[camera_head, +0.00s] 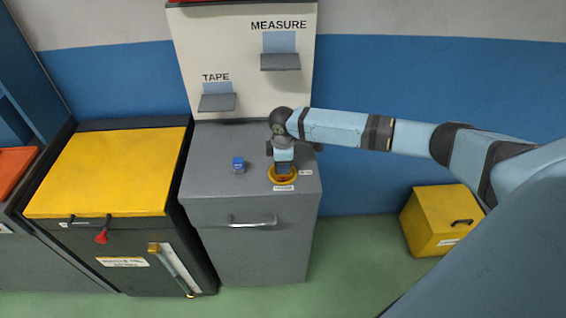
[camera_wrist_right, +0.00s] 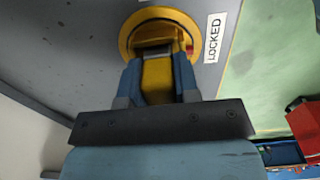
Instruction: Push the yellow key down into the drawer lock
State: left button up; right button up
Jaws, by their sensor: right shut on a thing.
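The drawer lock (camera_head: 283,174) is a yellow ring on top of the grey drawer cabinet (camera_head: 233,206), near its right side. My right gripper (camera_head: 283,165) points down over the lock. In the right wrist view its blue fingers (camera_wrist_right: 159,75) are shut on the yellow key (camera_wrist_right: 157,80). The key's far end is at the ring's opening; how deep it sits is hidden. My left gripper is not in view.
A small blue object (camera_head: 239,164) sits left of the lock on the cabinet top. A board with TAPE (camera_head: 217,102) and MEASURE (camera_head: 280,62) shelves stands behind. A yellow-topped cabinet (camera_head: 112,170) is at left, and a yellow box (camera_head: 441,220) is on the floor at right.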

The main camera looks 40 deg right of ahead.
jog(key=shift+s+a+f, duration=0.15)
jog(key=shift+s+f, duration=0.1)
jog(key=shift+f, duration=0.2)
jog(key=shift+s+a+f, duration=0.1)
jog(key=shift+s+f, duration=0.1)
jog(key=shift+f, duration=0.2)
dwell(0.3)
jog(key=r+p, duration=0.2)
jog(key=p, duration=0.1)
jog(key=shift+w+d+r, duration=0.1)
jog(key=shift+w+r, duration=0.1)
jog(key=shift+w, duration=0.2)
notch_tip(320, 180, up, 2)
jog(key=shift+r+p, duration=0.1)
jog(key=shift+p, duration=0.85)
jog(key=shift+d+r+p, duration=0.15)
jog(key=shift+r+p, duration=0.65)
jog(key=shift+p, duration=0.05)
jog(key=shift+w, duration=0.1)
